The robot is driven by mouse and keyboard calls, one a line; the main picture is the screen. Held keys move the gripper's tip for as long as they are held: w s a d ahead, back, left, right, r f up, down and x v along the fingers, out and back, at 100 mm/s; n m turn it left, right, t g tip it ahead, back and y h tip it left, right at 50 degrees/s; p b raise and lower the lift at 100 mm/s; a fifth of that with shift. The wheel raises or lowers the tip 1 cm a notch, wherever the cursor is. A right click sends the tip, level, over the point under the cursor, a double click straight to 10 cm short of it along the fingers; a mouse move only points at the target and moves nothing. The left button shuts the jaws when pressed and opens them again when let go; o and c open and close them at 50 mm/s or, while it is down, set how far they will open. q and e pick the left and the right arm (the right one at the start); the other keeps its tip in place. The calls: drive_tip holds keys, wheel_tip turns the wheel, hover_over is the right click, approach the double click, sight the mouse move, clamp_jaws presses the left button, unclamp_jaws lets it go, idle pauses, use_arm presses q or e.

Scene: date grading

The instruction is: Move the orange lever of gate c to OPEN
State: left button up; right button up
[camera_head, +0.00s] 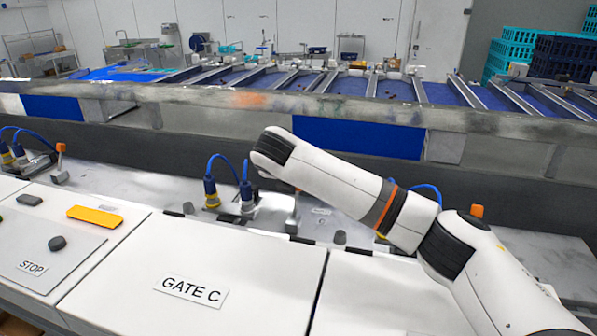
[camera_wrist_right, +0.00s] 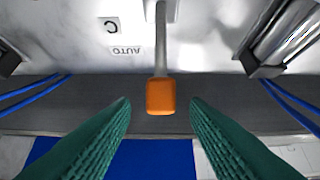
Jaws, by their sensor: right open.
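The lever of gate c shows in the right wrist view as a grey shaft with an orange tip (camera_wrist_right: 161,97). Labels C and AUTO lie upside down to the left of its shaft. My right gripper (camera_wrist_right: 160,104) is open, with green ribbed fingers on either side of the orange tip and a gap on both sides. In the head view my right arm crosses above the GATE C cover (camera_head: 235,270). The arm hides the orange tip and the gripper there. My left gripper is not in view.
Blue cables with yellow-based connectors (camera_head: 211,192) stand left of the arm. Other orange-tipped levers stand at the far left (camera_head: 61,148) and right (camera_head: 477,211). A STOP panel (camera_head: 85,240) lies at left. A long conveyor wall (camera_head: 200,125) runs behind.

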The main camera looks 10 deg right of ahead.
drive_tip(key=shift+p+x, duration=0.3)
drive_tip(key=shift+x, duration=0.85)
clamp_jaws()
